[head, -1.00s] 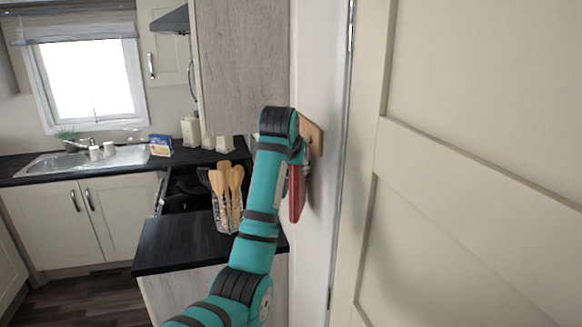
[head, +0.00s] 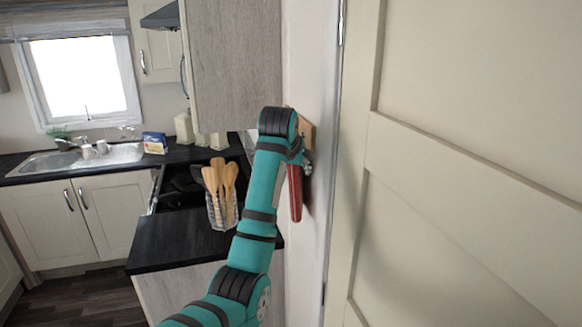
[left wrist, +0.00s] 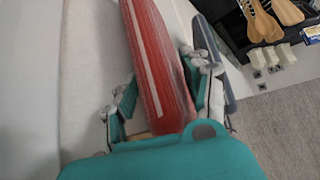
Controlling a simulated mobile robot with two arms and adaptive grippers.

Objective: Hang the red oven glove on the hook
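The red oven glove (head: 295,192) hangs narrow side on in the head view, close to the wall. It also fills the middle of the left wrist view (left wrist: 158,70), with a pale stripe along it. My left gripper (head: 298,155) has its fingers on both sides of the glove, and the glove appears pinched between them. A wooden board (head: 308,131) on the wall is just behind the gripper; part of it is hidden by my arm. I cannot make out the hook itself or whether the glove touches it. My right gripper is not in view.
A cream panelled door (head: 450,150) stands close on the right. A dark worktop (head: 170,245) lies on the left, with a glass holder (head: 222,212) of wooden utensils. A tall cabinet (head: 233,65) rises behind my arm. Dark floor (head: 80,300) is free at lower left.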

